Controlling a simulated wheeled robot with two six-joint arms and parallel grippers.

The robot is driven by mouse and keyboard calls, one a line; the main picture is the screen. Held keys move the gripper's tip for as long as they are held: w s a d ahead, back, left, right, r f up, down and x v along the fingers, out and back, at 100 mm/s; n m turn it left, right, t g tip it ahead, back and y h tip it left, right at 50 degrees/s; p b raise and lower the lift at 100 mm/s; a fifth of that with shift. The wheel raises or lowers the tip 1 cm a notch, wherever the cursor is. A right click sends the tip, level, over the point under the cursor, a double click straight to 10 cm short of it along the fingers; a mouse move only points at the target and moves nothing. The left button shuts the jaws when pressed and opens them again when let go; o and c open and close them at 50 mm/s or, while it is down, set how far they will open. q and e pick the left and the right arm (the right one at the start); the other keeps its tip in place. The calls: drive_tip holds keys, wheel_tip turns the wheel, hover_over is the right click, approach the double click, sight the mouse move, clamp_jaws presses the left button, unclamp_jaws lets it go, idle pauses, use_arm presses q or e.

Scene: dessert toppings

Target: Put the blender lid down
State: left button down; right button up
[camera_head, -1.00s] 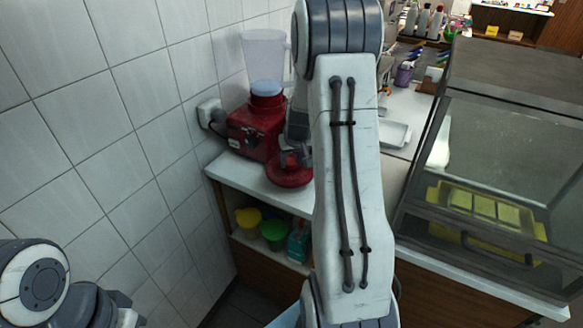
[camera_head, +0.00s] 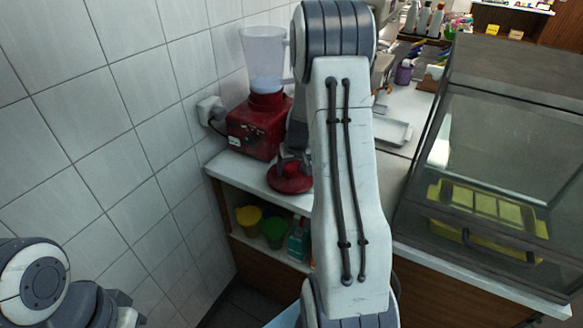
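The red round blender lid (camera_head: 289,181) is at the front edge of the white counter, in front of the blender, and looks level and low over the counter top. My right gripper (camera_head: 293,160) is right at the lid's top, pointing down. My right arm and the small size hide whether its fingers press on the knob or stand apart around it. The red blender base (camera_head: 256,128) stands behind with its clear jar (camera_head: 264,58) on top. My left gripper (camera_head: 126,314) shows only in part at the lower left, away from the lid; its fingertips are unclear.
A tiled wall (camera_head: 110,130) with a socket and plug (camera_head: 210,108) is at the left. A glass display case (camera_head: 490,160) stands at the right. Yellow and green bowls (camera_head: 274,232) sit on the shelf below. A grey tray (camera_head: 394,132) lies farther back.

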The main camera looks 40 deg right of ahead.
drive_tip(key=shift+s+r, duration=0.1)
drive_tip(key=shift+r, duration=0.5)
drive_tip(key=v, duration=1.1)
drive_tip(key=s+a+r+n+g+y, duration=0.1)
drive_tip(key=s+a+n, duration=0.15)
drive_tip(key=a, duration=0.95)
drive_tip(key=s+a+n+y, duration=0.2)
drive_tip(key=a+n, duration=0.1)
drive_tip(key=a, duration=1)
drive_tip(key=s+a+n+g, duration=0.1)
drive_tip(key=s+a+n, duration=0.2)
drive_tip(key=s, duration=0.6)
drive_tip(key=s+a+n+g, duration=0.2)
drive_tip(key=s+a+n, duration=0.1)
drive_tip(key=s+a, duration=0.5)
drive_tip(key=shift+s+a+p, duration=0.15)
drive_tip(key=shift+s+p, duration=0.15)
drive_tip(key=shift+s, duration=0.75)
drive_tip(key=shift+f, duration=0.1)
